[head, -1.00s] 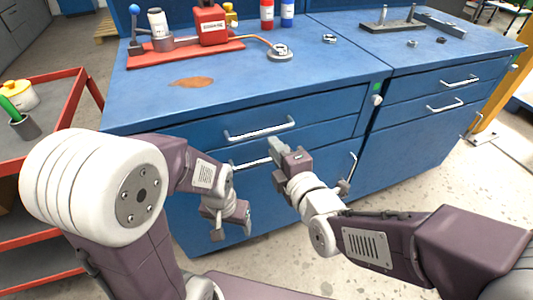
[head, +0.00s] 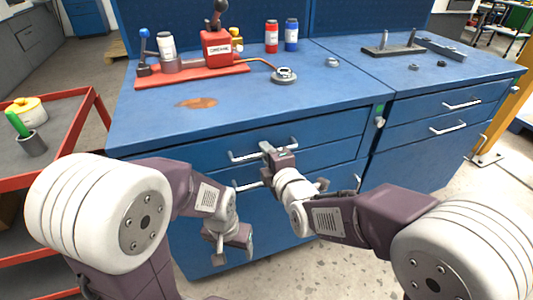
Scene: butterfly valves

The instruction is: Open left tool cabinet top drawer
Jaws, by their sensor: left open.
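The left blue tool cabinet (head: 345,95) has a top drawer (head: 320,135) with a silver bar handle (head: 243,157). The drawer front looks flush with the cabinet. My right gripper (head: 272,150) is at the middle of this handle and hides part of it. I cannot tell whether its fingers are around the bar or only in front of it. My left gripper (head: 229,246) is open and empty, low in front of the cabinet, below the drawer handles.
A second drawer handle (head: 247,186) sits just below, partly behind my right gripper. The right cabinet (head: 425,150) adjoins. A red pump (head: 216,48) on a red plate stands on the worktop. A red cart (head: 85,118) stands at left.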

